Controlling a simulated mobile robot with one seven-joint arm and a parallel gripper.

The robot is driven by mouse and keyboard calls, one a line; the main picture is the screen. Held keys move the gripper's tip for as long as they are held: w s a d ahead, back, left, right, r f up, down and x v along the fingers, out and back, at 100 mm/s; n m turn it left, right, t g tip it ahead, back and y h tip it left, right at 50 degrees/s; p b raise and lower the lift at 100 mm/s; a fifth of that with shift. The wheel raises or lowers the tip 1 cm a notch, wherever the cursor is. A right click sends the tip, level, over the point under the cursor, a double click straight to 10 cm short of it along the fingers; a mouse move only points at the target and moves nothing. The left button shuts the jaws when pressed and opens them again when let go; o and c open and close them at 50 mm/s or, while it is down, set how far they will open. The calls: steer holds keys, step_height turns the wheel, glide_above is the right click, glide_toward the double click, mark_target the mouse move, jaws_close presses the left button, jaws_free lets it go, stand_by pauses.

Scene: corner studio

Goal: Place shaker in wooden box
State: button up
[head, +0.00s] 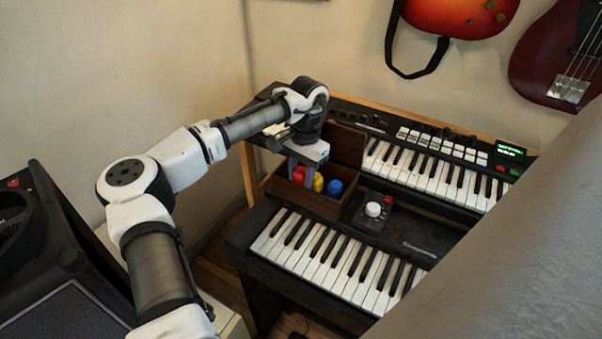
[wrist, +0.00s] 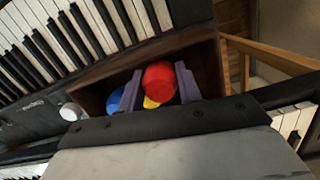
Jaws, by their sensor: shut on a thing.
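The wooden box (head: 309,201) stands open at the left of the keyboards, its lid raised at the back. In the wrist view its wall (wrist: 209,62) surrounds the opening. My gripper (head: 301,174) points down over the box's left part. Its fingers (wrist: 159,84) are shut on a red shaker (wrist: 159,76), which also shows in the head view (head: 299,178). The red shaker is at the box opening; whether it touches the bottom is hidden. A yellow shaker (head: 318,183) and a blue shaker (head: 335,188) are in the box beside it.
A small dark device with a white knob (head: 373,209) sits just right of the box. A lower keyboard (head: 330,262) lies in front and an upper keyboard (head: 430,165) behind. Guitars (head: 560,55) hang on the wall. A dark amplifier (head: 65,310) stands at the left.

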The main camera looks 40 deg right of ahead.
steer(key=shift+f, duration=0.25)
steer(key=shift+f, duration=0.3)
steer(key=o, duration=1)
steer(key=r, duration=0.4)
steer(key=d+r, duration=0.1)
steer(key=r, duration=0.3)
steer(key=r+b, duration=0.1)
steer(key=r, duration=0.4)
steer(key=shift+w+d, duration=0.15)
steer(key=shift+w, duration=0.05)
